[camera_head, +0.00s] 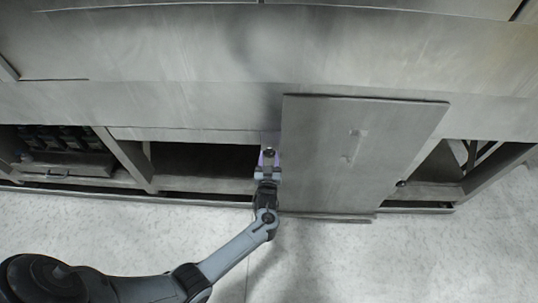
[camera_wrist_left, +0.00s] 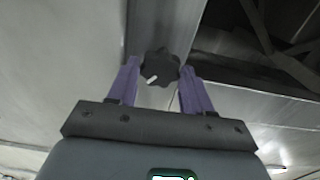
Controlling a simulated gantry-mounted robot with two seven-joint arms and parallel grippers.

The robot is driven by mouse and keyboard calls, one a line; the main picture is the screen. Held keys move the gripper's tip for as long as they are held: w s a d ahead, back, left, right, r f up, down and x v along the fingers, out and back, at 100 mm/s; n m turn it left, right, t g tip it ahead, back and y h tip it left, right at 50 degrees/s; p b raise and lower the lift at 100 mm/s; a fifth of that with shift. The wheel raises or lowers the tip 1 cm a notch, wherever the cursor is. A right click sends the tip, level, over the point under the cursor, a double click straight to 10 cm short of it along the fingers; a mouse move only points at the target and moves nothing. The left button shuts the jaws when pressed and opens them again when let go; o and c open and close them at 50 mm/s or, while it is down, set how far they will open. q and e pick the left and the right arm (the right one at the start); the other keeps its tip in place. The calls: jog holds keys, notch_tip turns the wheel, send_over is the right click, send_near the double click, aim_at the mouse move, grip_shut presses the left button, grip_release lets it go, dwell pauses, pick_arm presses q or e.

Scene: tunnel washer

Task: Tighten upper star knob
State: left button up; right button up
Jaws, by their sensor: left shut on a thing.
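The black star knob (camera_wrist_left: 160,66) with a small white mark sits on a grey metal strip in the left wrist view. In the head view it shows as a small dark spot (camera_head: 269,152) at the left edge of the large metal panel (camera_head: 362,155). My left gripper (camera_head: 268,160) reaches up to it from below. In the left wrist view its two purple fingers (camera_wrist_left: 160,70) stand on either side of the knob, shut on it. My right gripper is in neither view.
Another dark knob (camera_head: 401,183) sits at the panel's right edge. Open frame bays lie on both sides of the panel, with a drawer-like tray (camera_head: 65,165) at the far left. The pale floor (camera_head: 400,260) in front is clear.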

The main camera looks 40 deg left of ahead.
pick_arm(q)
jog(key=m+p, duration=0.1)
jog(key=m, duration=0.2)
jog(key=shift+r+m+p, duration=0.1)
jog(key=shift+m+p, duration=0.2)
jog(key=m+p, duration=0.1)
jog(key=m, duration=0.2)
jog(key=shift+m, duration=0.3)
jog(key=m+p, duration=0.1)
jog(key=m, duration=0.2)
jog(key=shift+d+m, duration=0.1)
jog(key=shift+m, duration=0.3)
jog(key=m, duration=0.3)
jog(key=shift+m+p, duration=0.3)
jog(key=shift+p, duration=0.05)
jog(key=m, duration=0.3)
jog(key=shift+w+m, duration=0.1)
jog(key=shift+m, duration=0.2)
jog(key=m, duration=0.3)
jog(key=shift+m+p, duration=0.3)
jog(key=shift+p, duration=0.05)
jog(key=m, duration=0.3)
jog(key=shift+f+m, duration=0.2)
jog(key=shift+m, duration=1.5)
